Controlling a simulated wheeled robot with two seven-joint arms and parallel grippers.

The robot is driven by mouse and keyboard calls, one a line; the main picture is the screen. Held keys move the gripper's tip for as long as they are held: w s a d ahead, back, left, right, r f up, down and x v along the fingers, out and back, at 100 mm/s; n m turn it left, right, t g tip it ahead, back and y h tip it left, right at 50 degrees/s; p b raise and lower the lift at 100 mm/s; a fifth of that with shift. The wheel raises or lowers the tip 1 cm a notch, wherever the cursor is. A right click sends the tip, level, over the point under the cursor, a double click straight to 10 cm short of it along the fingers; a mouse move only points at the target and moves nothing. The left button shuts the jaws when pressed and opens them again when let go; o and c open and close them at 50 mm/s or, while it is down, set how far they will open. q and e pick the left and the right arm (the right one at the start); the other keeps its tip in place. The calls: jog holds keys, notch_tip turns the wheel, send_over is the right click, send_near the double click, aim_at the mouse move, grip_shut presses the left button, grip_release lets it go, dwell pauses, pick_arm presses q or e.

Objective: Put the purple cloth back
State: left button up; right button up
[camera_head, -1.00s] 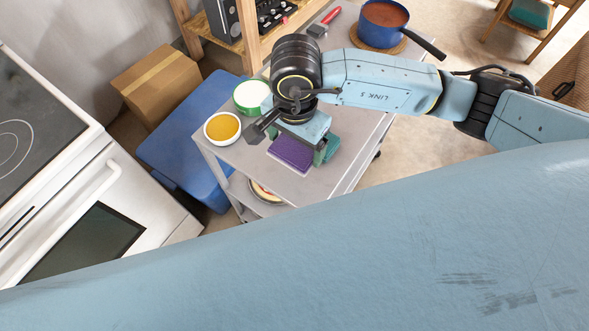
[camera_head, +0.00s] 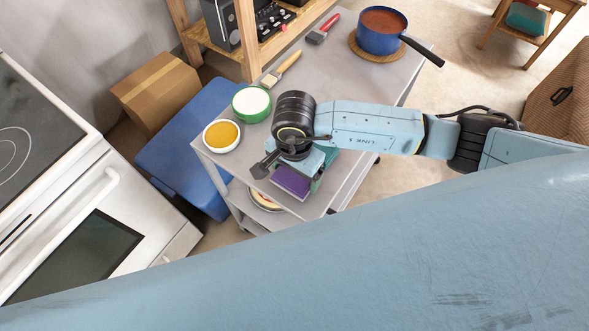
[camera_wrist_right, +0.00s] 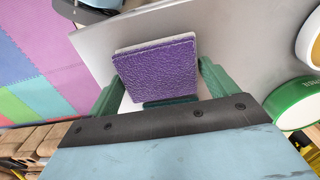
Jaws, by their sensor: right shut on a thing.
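The purple cloth (camera_head: 291,182) is a flat, square, textured pad with a pale edge. It is in my right gripper (camera_head: 296,177), over the near end of the grey cart (camera_head: 348,84). In the right wrist view the cloth (camera_wrist_right: 158,70) sits between the green fingers of my right gripper (camera_wrist_right: 160,92), which is shut on it. The grey cart top (camera_wrist_right: 228,30) lies behind the cloth there. I cannot tell for sure whether the cloth touches the cart. My left gripper is not in view.
A bowl of yellow sauce (camera_head: 222,135), a green-rimmed bowl (camera_head: 252,102), a wooden-handled brush (camera_head: 282,69), a red-handled brush (camera_head: 322,30) and a blue pot (camera_head: 379,40) stand on the cart. A blue box (camera_head: 185,150) and a white stove (camera_head: 110,215) are at left.

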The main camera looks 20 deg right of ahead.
jog(key=o, duration=0.8)
jog(key=shift+f, duration=0.1)
notch_tip(320, 180, up, 12)
jog(key=shift+r+p, duration=0.2)
jog(key=shift+p, duration=0.1)
